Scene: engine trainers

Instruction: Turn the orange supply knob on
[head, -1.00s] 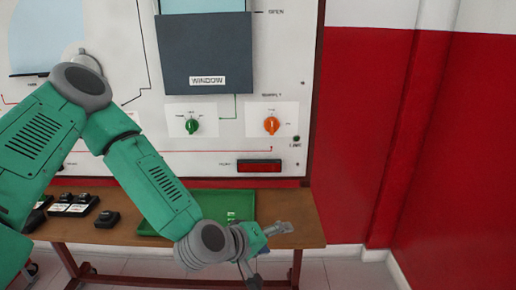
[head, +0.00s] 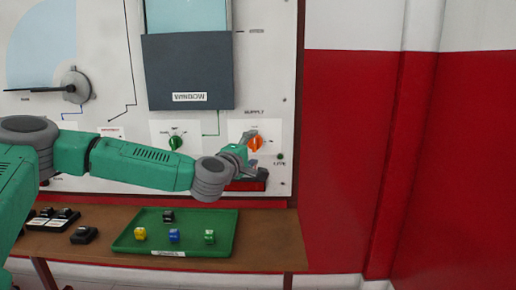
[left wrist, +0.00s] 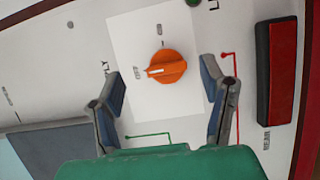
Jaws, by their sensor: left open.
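The orange supply knob (head: 255,142) is on a white plate at the lower right of the white trainer panel. It also shows in the left wrist view (left wrist: 167,67), with a white pointer line aimed toward the picture's left. My left gripper (head: 250,151) is right by the knob in the head view. In the left wrist view its two fingers (left wrist: 163,85) are open and spread to either side, with the knob ahead between and beyond their tips. The fingers do not touch the knob there. My right gripper is not in view.
A green knob (head: 176,143) sits left of the orange one. A red block in a dark frame (left wrist: 283,72) is close to the right finger. Below, a wooden table (head: 275,240) holds a green tray (head: 220,247) with small coloured parts. A red wall (head: 340,150) stands to the right.

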